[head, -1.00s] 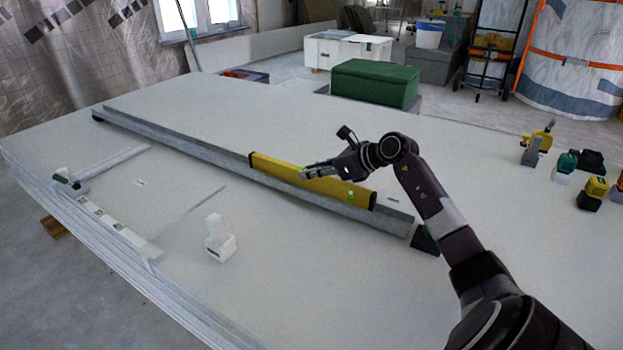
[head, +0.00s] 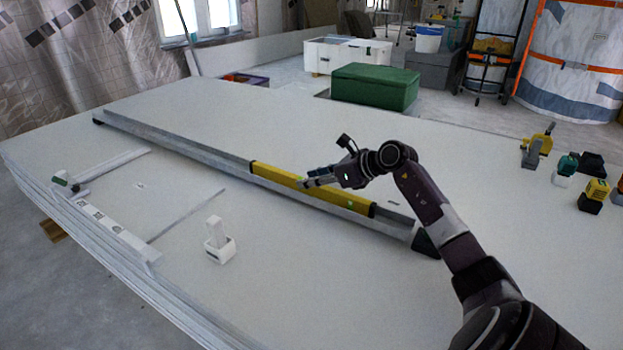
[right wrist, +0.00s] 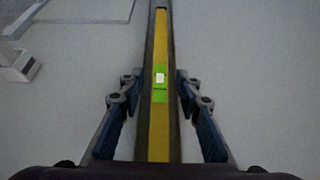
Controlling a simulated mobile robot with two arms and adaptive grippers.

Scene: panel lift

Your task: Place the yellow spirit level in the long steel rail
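The yellow spirit level (head: 276,175) with dark ends lies lengthwise in the long steel rail (head: 180,136), toward the rail's near right end. Its lower side is hidden by the rail's front wall. My right gripper (head: 304,183) is just above the level's middle. In the right wrist view, the spirit level (right wrist: 161,122) with its green vial runs between the rail's walls. The fingers of my right gripper (right wrist: 158,80) stand apart, one on each side of the rail, with gaps to the level. My left gripper is in no view.
The rail lies on a stack of pale panels (head: 110,225). A white block-like holder (head: 219,245) stands in front of the rail. Several tools (head: 597,190) stand at the right. A green box (head: 375,87) is behind the panels.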

